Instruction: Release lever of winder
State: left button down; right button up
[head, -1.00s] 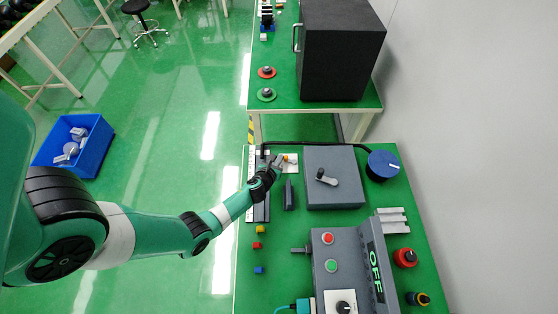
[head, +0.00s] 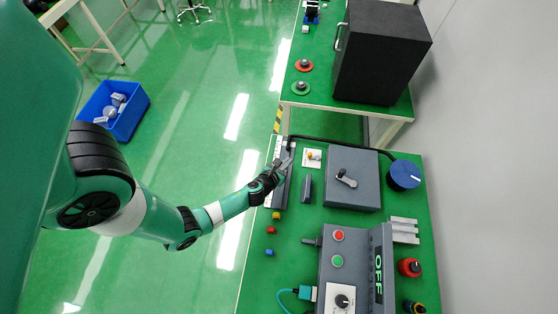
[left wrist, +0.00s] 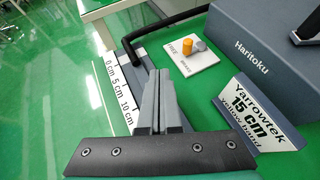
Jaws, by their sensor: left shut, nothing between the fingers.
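A small white plate marked FREE and BRAKE (left wrist: 207,62) carries an orange peg (left wrist: 187,46) and a grey piece beside it. In the head view the plate (head: 312,163) lies left of the grey box (head: 352,188). I cannot tell which mark the lever stands at. The box, marked Haritoku (left wrist: 250,45), has a grey crank handle (head: 346,179) on top. My left gripper (head: 288,162) is shut and empty, apart from the plate, over the grey rail with a centimetre scale. In the left wrist view its fingers (left wrist: 160,90) are together. My right gripper is out of view.
A control panel reading OFF (head: 378,275) stands in front. Small coloured blocks (head: 271,230) lie on the green bench's left. A black cable runs behind.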

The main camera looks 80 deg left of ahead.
pick_arm(q)
jog(key=s, duration=0.1)
jog(key=s+d+r, duration=0.1)
jog(key=s+r+p, duration=0.1)
jog(key=shift+s+d, duration=0.15)
jog(key=shift+d, duration=0.15)
